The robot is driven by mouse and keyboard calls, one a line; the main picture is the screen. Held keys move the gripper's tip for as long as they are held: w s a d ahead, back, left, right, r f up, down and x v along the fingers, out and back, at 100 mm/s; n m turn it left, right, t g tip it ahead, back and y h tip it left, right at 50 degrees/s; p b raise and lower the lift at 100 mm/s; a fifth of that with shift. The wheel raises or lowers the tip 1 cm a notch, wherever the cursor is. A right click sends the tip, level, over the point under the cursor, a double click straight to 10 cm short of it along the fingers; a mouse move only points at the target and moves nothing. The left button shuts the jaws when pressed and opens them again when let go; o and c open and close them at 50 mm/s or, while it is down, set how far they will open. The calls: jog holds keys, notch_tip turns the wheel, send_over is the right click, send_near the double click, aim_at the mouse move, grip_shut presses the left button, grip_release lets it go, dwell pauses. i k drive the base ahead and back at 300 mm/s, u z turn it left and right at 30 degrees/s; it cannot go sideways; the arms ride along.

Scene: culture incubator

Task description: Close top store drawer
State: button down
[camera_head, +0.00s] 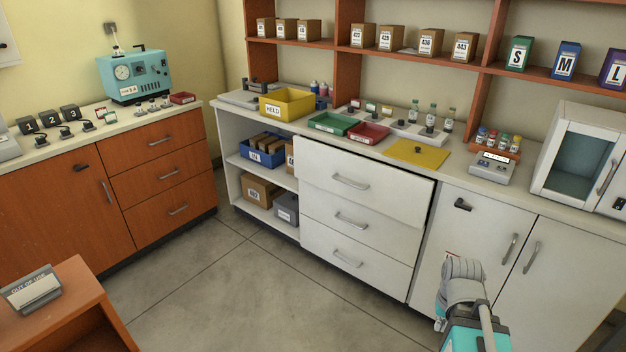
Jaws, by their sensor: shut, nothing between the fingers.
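The white drawer unit under the long counter has three drawers with grey bar handles. Its top drawer (363,181) stands a little out from the drawers below, with a dark gap along its right edge. The middle drawer (352,219) and bottom drawer (350,258) look flush. Part of my grey and teal arm (463,285) shows at bottom right, before the white cupboard doors and well right of the drawers. I cannot make out my gripper's fingers in this view.
Above the drawers, the counter holds a green tray (331,124), a red tray (367,134) and a yellow mat (418,153). An orange-brown drawer cabinet (160,174) stands at left. An orange-brown stand (75,300) is at lower left. The grey floor (235,290) before the drawers is clear.

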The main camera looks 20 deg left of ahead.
aim_at(402, 194)
jog(key=k, duration=0.2)
jog(key=u, duration=0.8)
jog(key=i, duration=1.6)
jog(key=z, duration=0.35)
